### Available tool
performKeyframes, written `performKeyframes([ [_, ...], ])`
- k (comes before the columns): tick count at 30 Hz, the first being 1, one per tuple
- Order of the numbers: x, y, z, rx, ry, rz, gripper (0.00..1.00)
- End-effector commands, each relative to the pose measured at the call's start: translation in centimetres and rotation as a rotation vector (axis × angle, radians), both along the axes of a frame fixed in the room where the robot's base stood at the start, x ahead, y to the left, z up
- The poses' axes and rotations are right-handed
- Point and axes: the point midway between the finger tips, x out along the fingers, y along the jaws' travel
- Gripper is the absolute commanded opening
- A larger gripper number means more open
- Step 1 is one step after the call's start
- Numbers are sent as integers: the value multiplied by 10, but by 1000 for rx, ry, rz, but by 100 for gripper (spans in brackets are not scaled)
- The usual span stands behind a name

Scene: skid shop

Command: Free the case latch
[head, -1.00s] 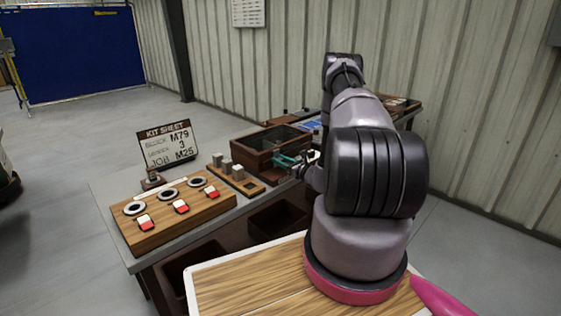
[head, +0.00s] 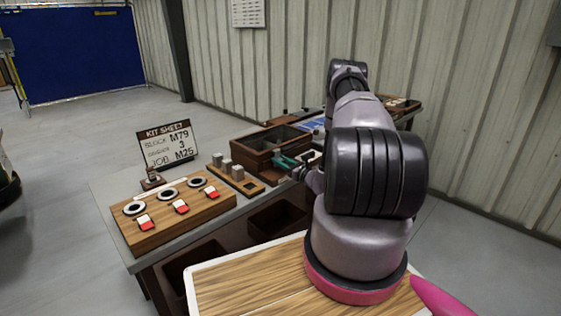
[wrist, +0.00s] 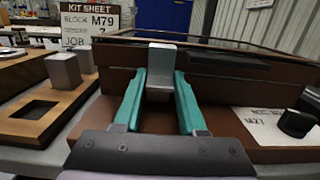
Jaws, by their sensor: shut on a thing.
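The case (head: 262,160) is a brown box on the bench; its front wall (wrist: 225,92) fills the middle of the wrist view. In the head view my gripper (head: 287,162) is at the case's right front side. The latch is too small and covered to make out there.
A wooden rack with grey blocks (wrist: 64,70) stands close to the left of my gripper. A white label and a black knob (wrist: 296,122) are close on the right. A kit sheet sign (head: 168,146) and a board with rings and red-white pieces (head: 180,215) lie further left.

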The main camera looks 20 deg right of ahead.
Motion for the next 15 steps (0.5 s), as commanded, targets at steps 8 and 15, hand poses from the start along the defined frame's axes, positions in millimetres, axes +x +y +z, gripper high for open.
performKeyframes([
  [8,-9,-4,-10,84,-213,-4,0],
  [15,-11,-4,-12,106,-288,-3,0],
])
